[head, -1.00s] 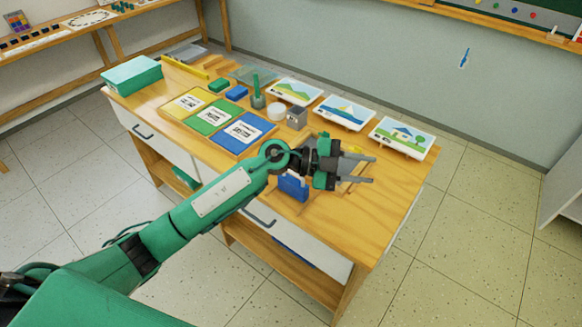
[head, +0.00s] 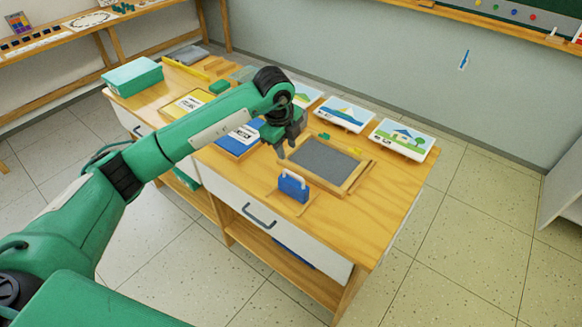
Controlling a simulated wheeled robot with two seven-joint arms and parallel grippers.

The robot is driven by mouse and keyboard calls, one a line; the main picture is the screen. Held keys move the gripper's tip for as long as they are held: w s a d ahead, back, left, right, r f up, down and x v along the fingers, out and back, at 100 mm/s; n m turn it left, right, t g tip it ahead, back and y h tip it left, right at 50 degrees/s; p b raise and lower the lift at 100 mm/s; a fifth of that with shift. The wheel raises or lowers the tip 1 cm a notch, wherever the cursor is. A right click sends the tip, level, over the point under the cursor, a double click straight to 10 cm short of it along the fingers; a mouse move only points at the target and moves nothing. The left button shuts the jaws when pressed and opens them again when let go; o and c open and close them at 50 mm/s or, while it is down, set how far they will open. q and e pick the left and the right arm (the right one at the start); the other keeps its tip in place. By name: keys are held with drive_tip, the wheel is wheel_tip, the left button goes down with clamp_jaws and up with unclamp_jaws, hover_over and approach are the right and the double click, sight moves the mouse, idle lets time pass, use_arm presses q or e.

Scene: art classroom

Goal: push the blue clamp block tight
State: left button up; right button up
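The blue clamp block (head: 292,188), with a pale handle-like loop on top, stands near the table's front edge. It is in front of a wooden frame (head: 356,183) that holds a dark grey panel (head: 323,158). A visible strip of table seems to separate the block from the frame. My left gripper (head: 287,150) points down over the frame's left side, behind and above the block. Its fingers look apart, with nothing between them. Whether the fingertips touch the frame cannot be told. My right gripper is out of view.
Picture cards (head: 403,139) line the back of the table. Colored cards in a tray (head: 238,137) lie left of the frame, partly behind my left arm. A teal box (head: 132,74) sits at the far left. The table's right front is clear.

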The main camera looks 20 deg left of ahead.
sight(292, 173)
use_arm(q)
drive_tip(key=f, duration=0.3)
drive_tip(key=w+f+p, duration=0.1)
drive_tip(key=f, duration=0.3)
drive_tip(key=w+f+p, duration=0.1)
drive_tip(key=f, duration=0.2)
drive_tip(key=shift+d+f, duration=0.25)
drive_tip(key=shift+d, duration=0.15)
clamp_jaws()
